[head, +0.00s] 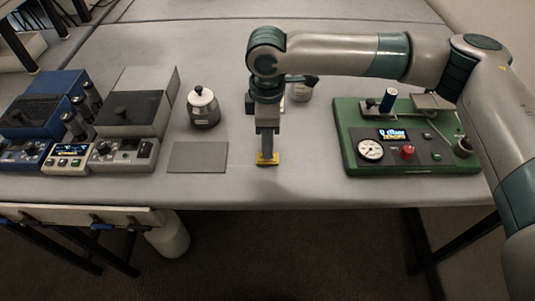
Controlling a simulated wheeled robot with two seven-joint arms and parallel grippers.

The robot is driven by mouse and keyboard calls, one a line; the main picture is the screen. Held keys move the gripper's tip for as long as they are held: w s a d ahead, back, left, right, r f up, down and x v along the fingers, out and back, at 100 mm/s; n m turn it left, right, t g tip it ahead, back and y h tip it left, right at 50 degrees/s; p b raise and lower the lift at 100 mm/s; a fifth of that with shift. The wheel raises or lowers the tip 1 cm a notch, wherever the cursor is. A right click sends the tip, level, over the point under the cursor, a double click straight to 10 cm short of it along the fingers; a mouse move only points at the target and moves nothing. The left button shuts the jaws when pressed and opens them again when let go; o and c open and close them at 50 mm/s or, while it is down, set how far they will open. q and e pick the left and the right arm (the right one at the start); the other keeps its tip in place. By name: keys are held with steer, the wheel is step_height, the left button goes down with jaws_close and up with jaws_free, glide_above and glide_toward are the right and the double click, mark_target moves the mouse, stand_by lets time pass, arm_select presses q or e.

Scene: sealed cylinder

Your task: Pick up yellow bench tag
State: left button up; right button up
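The yellow bench tag (262,163) is a small yellow piece on the grey bench, near its front edge. My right gripper (267,156) points straight down at the tag, with its fingertips at or just over it. The fingers overlap in this view and hide part of the tag. I cannot tell whether they are closed on it. My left gripper is not in view.
A flat grey plate (198,157) and a dark pot with a white lid (203,106) stand left of my gripper. Grey and blue instruments (128,117) fill the far left. A green panel with a gauge (358,165) is at right. A small container (303,91) stands behind my gripper.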

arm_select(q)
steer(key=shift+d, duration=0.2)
arm_select(e)
jaws_close()
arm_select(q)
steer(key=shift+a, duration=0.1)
arm_select(e)
steer(key=shift+r, duration=0.15)
steer(key=shift+r, duration=0.65)
step_height(320, 180, up, 2)
steer(key=shift+r+b, duration=0.25)
steer(key=shift+b, duration=0.35)
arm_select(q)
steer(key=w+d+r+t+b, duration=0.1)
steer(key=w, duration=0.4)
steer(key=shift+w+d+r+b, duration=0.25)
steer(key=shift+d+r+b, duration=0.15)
arm_select(e)
steer(key=s+d+r, duration=0.6)
steer(key=d+r, duration=0.1)
steer(key=d, duration=0.3)
